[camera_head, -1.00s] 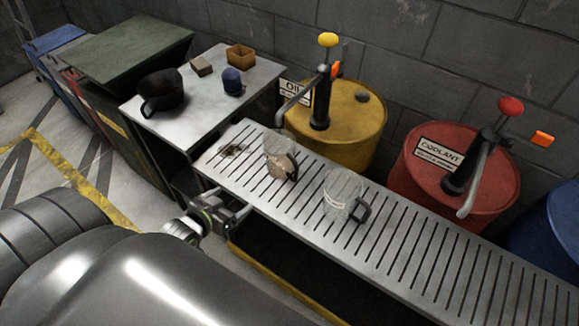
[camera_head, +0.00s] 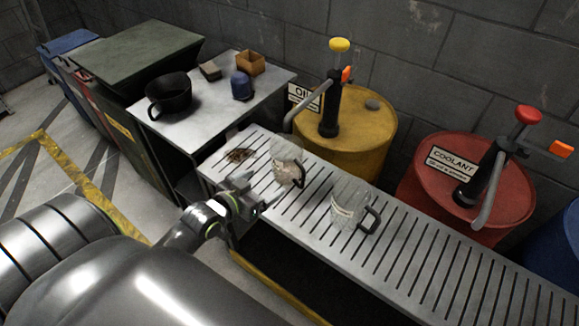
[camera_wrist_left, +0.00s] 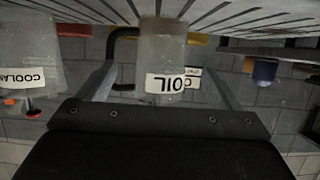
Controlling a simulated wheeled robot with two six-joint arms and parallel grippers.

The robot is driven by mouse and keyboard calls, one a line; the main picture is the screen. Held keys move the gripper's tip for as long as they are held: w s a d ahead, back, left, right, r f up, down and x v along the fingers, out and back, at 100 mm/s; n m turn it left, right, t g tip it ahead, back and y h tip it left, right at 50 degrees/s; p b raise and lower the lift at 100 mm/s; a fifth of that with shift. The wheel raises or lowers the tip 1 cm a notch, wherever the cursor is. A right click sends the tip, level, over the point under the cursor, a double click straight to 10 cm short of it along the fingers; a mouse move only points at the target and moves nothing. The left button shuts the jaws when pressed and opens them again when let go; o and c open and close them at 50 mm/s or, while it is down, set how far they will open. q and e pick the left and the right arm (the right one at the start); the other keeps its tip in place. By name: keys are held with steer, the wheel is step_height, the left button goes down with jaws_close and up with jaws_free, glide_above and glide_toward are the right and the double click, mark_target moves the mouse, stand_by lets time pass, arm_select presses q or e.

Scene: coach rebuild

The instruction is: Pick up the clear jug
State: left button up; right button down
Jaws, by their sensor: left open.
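Two clear jugs with dark handles stand upright on the slatted metal bench (camera_head: 420,265). The left jug (camera_head: 287,160) has something brownish in its lower part. The right jug (camera_head: 350,204) has a pale label. My left gripper (camera_head: 250,193) is open and empty at the bench's front edge, just in front of the left jug. In the left wrist view, which is upside down, a jug labelled OIL (camera_wrist_left: 162,55) lies ahead between the two fingers (camera_wrist_left: 160,84). A jug labelled COOLANT (camera_wrist_left: 25,75) is at the left. My right gripper is not in view.
A yellow oil drum (camera_head: 370,125) and a red coolant drum (camera_head: 450,178), both with hand pumps, stand behind the bench. A side table (camera_head: 205,115) at the left holds a black pot (camera_head: 172,95), a blue item (camera_head: 242,86) and an orange-brown box (camera_head: 251,63).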

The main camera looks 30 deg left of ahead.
mark_target(278, 173)
arm_select(q)
steer(key=x, duration=0.5)
steer(key=shift+w+f, duration=0.1)
steer(key=shift+w, duration=0.25)
steer(key=shift+r+x, duration=0.2)
steer(key=shift+x, duration=1.1)
steer(key=shift+r+x, duration=0.25)
steer(key=shift+x, duration=1.05)
steer(key=shift+w+a, duration=0.1)
steer(key=shift+w, duration=0.05)
steer(key=c, duration=0.8)
steer(key=shift+c, duration=0.8)
steer(key=shift+r, duration=0.15)
